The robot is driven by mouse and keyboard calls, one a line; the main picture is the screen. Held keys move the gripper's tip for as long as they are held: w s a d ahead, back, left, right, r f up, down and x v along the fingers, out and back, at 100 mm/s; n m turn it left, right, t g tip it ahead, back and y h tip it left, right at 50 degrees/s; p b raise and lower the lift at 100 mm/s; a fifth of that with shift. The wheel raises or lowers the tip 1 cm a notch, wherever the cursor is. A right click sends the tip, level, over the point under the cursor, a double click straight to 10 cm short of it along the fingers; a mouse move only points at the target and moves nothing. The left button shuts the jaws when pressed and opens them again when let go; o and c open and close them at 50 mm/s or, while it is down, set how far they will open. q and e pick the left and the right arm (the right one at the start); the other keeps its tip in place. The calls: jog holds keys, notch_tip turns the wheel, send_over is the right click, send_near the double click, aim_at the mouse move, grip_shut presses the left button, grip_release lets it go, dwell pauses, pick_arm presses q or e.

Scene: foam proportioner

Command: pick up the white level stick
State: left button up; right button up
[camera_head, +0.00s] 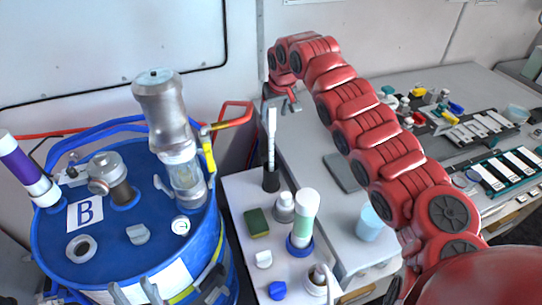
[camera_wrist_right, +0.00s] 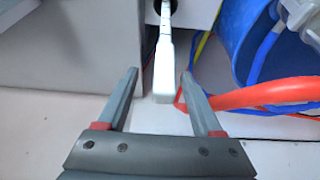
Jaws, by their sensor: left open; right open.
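The white level stick (camera_head: 271,138) stands upright in a dark holder (camera_head: 271,180) on the narrow white table. In the right wrist view the stick (camera_wrist_right: 165,65) shows between the two fingers, with its wide end toward me. My right gripper (camera_head: 289,104) is open beside the top of the stick, partly hidden by its own arm. In the wrist view the right gripper (camera_wrist_right: 160,75) holds nothing, and the stick does not visibly touch either finger. My left gripper (camera_head: 135,292) is open and empty at the bottom edge of the head view, over the blue drum's front.
The blue drum (camera_head: 95,255) carries a tall metal cylinder (camera_head: 162,105) and fittings. A red-orange handle (camera_head: 236,117) lies close left of the stick. A green sponge (camera_head: 257,223) and a white-green bottle (camera_head: 304,220) stand in front. The wall is close behind.

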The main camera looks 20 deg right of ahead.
aim_at(270, 121)
jog(key=shift+a+f+p, duration=0.1)
jog(key=shift+f+p, duration=0.1)
jog(key=shift+p, duration=0.2)
jog(key=p+x, duration=0.3)
jog(key=x, duration=0.1)
jog(key=shift+w+a, duration=0.25)
jog(key=shift+w+d+f, duration=0.1)
jog(key=shift+f, duration=0.25)
grip_shut()
dwell(0.6)
